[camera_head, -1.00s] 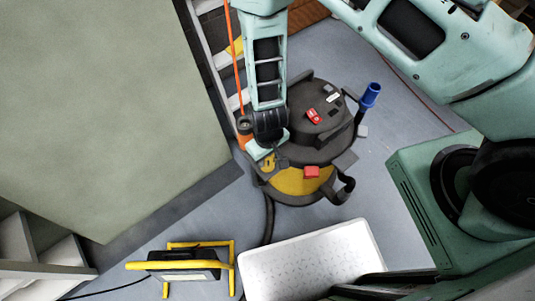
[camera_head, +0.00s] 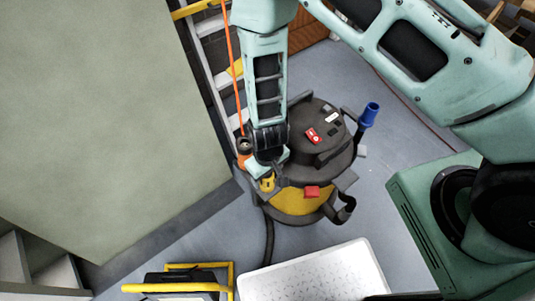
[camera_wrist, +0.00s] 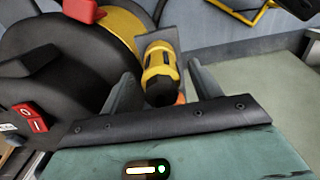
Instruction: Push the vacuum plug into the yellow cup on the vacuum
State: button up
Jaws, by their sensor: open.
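The vacuum (camera_head: 318,165) stands on the floor, with a dark lid, a yellow band and red latches. The yellow cup (camera_head: 267,183) is on its left side, just below my gripper (camera_head: 268,164). In the wrist view, the yellow cup (camera_wrist: 155,55) has a dark part at its near end, which may be the plug; I cannot tell how deep it sits. My gripper (camera_wrist: 162,80) is open, with one finger on either side of this yellow and black piece. I cannot tell whether the fingers touch it.
A white textured tray (camera_head: 312,272) and a yellow-framed work light (camera_head: 195,278) are in front. A ladder (camera_head: 213,75) and an orange pole (camera_head: 236,85) stand behind on the left. A blue-ended handle (camera_head: 369,114) rises on the vacuum's right. A large pale panel (camera_head: 100,120) fills the left.

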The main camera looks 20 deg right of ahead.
notch_tip(320, 180, up, 16)
jog(key=p, duration=0.1)
jog(key=shift+f+p, duration=0.2)
jog(key=shift+p, duration=0.1)
jog(key=s+a+r+n+y+p, duration=0.1)
jog(key=s+r+y+p, duration=0.35)
jog(key=r, duration=1.25)
jog(key=s+d+r+n+h, duration=0.2)
jog(key=s+d+r+h, duration=0.2)
jog(key=s+r, duration=0.3)
notch_tip(320, 180, up, 2)
jog(key=shift+s+d+r, duration=0.1)
jog(key=shift+s+d, duration=0.05)
jog(key=shift+d, duration=0.4)
